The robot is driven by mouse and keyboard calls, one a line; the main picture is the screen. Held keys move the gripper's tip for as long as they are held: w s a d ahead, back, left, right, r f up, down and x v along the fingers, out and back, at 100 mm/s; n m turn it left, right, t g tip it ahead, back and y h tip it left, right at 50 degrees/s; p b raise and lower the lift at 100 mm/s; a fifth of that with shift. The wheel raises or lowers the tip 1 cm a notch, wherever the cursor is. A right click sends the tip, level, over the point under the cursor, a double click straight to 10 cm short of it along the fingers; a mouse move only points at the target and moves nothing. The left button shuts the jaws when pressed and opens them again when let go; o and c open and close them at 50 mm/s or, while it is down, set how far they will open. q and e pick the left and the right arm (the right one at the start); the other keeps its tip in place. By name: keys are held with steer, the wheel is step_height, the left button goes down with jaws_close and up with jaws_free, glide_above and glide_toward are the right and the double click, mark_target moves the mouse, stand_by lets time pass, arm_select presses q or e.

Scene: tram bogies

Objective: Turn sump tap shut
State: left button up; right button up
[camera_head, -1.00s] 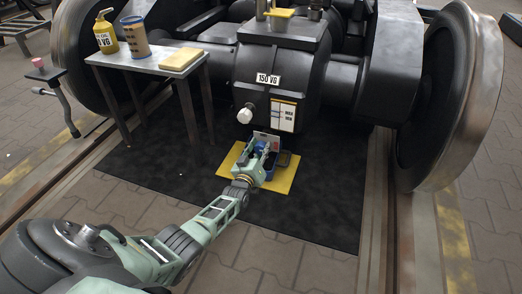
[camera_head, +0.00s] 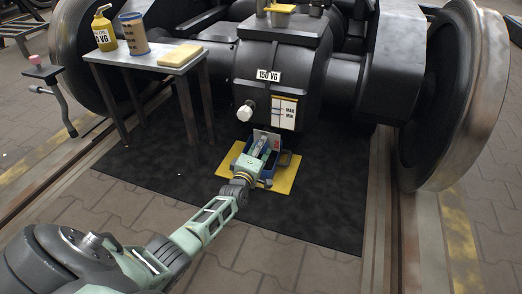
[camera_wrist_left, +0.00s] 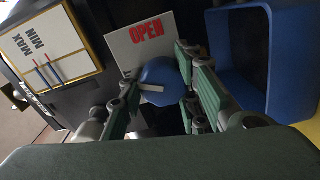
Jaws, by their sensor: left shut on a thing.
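The sump tap (camera_wrist_left: 160,84) is a round blue knob with a pale bar, in the left wrist view. A white plate marked OPEN (camera_wrist_left: 145,40) stands right behind it. My left gripper (camera_wrist_left: 156,90) has its green-padded fingers on both sides of the knob and is shut on it. In the head view my left gripper (camera_head: 259,150) reaches low under the black gearbox (camera_head: 275,62), and the tap is hidden there. My right gripper is not in view.
A blue open container (camera_wrist_left: 285,60) stands close to the right of the fingers, on a yellow mat (camera_head: 285,184). A MAX/MIN gauge plate (camera_wrist_left: 55,55) is at left. A table (camera_head: 150,60) with a yellow jug, a tin and a sponge stands left; wheels flank the gearbox.

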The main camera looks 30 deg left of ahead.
arm_select(q)
steer(key=n, duration=0.1)
steer(key=n+b, duration=0.1)
steer(key=n, duration=0.1)
steer(key=shift+d+r+n+b, duration=0.1)
steer(key=shift+d+n+b, duration=0.1)
steer(key=shift+n+b, duration=0.1)
steer(key=shift+n, duration=0.6)
steer(key=shift+a+r, duration=0.15)
steer(key=o, duration=1.1)
steer(key=shift+c, duration=0.2)
steer(key=v, duration=0.7)
steer(key=shift+s+b, duration=0.2)
steer(key=shift+b, duration=0.1)
